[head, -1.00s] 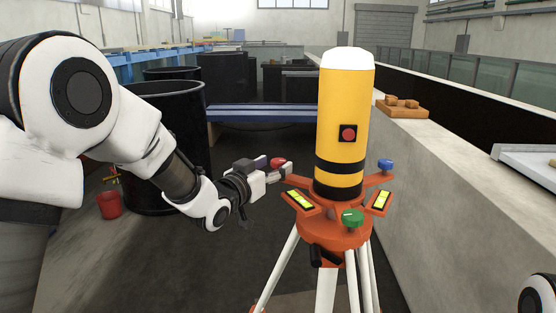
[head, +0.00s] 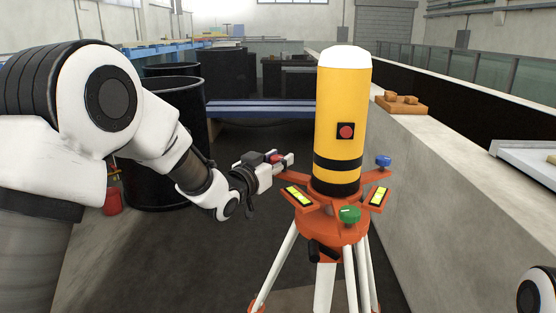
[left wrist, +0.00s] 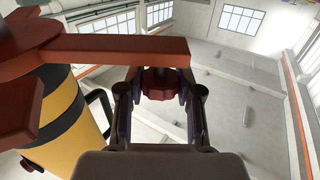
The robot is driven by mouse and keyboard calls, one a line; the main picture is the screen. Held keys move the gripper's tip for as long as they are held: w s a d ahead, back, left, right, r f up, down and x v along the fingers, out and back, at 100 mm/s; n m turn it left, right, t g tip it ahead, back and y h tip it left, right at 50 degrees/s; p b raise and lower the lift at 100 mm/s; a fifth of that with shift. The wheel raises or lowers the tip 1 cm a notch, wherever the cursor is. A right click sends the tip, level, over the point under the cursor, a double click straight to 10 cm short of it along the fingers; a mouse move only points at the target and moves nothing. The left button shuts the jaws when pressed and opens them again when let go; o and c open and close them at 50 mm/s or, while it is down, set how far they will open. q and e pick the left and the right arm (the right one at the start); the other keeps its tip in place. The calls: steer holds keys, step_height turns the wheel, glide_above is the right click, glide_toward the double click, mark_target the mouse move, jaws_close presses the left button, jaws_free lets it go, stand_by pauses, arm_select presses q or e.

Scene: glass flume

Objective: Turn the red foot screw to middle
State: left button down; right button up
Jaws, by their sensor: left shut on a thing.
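The red foot screw (head: 276,158) is a ribbed red knob at the end of the far-left arm of the orange tripod head (head: 330,230). My left gripper (head: 282,161) comes from the left and is shut on it. In the left wrist view the screw (left wrist: 160,84) sits between the two fingers (left wrist: 160,100), under the orange arm. The fingers partly hide the screw in the head view. A green foot screw (head: 349,214) is at the front and a blue one (head: 383,161) at the right. My right gripper is out of view.
A yellow cylinder (head: 341,105) with black bands and a white top stands on the tripod head. Two yellow-green level vials (head: 300,196) (head: 380,195) flank it. A concrete wall (head: 440,180) runs along the right. Black tubs (head: 165,140) stand behind my left arm.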

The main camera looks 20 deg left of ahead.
arm_select(q)
steer(key=shift+r+m+h, duration=0.2)
steer(key=shift+m+h, duration=0.1)
steer(key=shift+h, duration=0.2)
steer(key=m+h+p, duration=0.1)
steer(key=m+g+h+p, duration=0.1)
steer(key=shift+a+r+g+h+p, duration=0.1)
steer(key=shift+r+g+h+p, duration=0.05)
steer(key=shift+g+h+p, duration=0.2)
steer(key=m+g+h+p, duration=0.3)
steer(key=h+p, duration=0.1)
steer(key=shift+r+m+h, duration=0.1)
steer(key=shift+m+h, duration=0.2)
steer(key=shift+h, duration=0.05)
steer(key=shift+m+g+h+p, duration=0.7)
steer(key=shift+m+g+h, duration=0.1)
steer(key=shift+g, duration=0.25)
steer(key=shift+f+m+g+h, duration=0.2)
steer(key=shift+m+g+h, duration=0.25)
steer(key=shift+g, duration=0.25)
steer(key=shift+f+m+g+h+p, duration=0.15)
steer(key=shift+m+g+h+p, duration=0.3)
steer(key=shift+m+g, duration=0.65)
steer(key=m+g+h, duration=0.1)
steer(key=g, duration=0.1)
steer(key=shift+f+g+b, duration=0.1)
steer(key=shift+g+b, duration=0.2)
steer(key=shift+m+g+h+b, duration=0.35)
steer(key=shift+m+g, duration=0.8)
steer(key=shift+g, duration=0.75)
